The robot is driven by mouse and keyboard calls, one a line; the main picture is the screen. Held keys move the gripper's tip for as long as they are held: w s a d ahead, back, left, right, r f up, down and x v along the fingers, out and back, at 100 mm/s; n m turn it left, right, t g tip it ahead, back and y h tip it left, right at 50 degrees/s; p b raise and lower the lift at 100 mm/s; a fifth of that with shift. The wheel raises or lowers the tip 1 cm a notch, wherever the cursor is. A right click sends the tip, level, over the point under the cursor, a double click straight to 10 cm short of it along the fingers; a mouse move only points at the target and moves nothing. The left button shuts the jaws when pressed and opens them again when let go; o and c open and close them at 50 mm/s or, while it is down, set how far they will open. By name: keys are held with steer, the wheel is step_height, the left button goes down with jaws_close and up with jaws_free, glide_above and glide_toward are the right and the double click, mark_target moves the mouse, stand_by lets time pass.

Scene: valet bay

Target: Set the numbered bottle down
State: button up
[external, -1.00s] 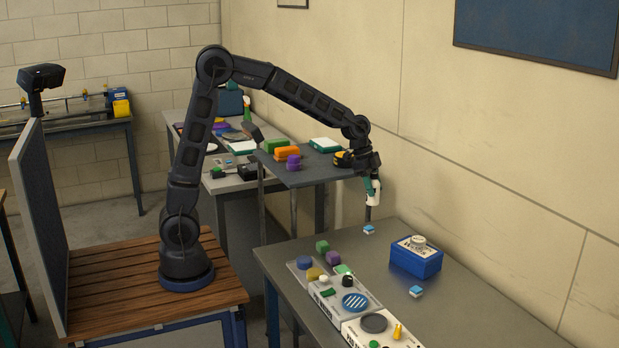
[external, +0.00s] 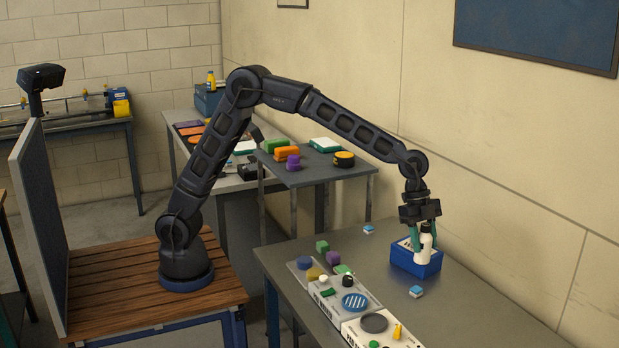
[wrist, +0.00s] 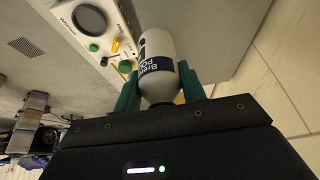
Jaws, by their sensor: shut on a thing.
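The white bottle (external: 426,246) is upright in my gripper (external: 424,238), between its green fingers. In the external view it overlaps the blue box (external: 408,262); I cannot tell whether its base touches the box. The box has a white, lettered top, mostly hidden behind the bottle and gripper. In the wrist view the bottle (wrist: 157,58) shows a dark label with white print, too partly turned to read in full. The gripper (wrist: 160,85) is shut on the bottle near its neck end.
The grey table (external: 470,290) has bare room right of the box. Small blue-and-white blocks lie near it, one in front (external: 416,291) and one behind (external: 369,230). Panels with knobs (external: 340,300) line the left edge. The wall (external: 530,200) is close on the right.

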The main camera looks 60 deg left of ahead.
steer(key=shift+s+d+f, duration=0.15)
steer(key=shift+s+d, duration=0.05)
steer(key=shift+d, duration=0.2)
step_height(320, 180, down, 20)
steer(key=shift+r, duration=0.15)
stand_by(0.4)
steer(key=o, duration=1.1)
steer(key=shift+c, duration=0.2)
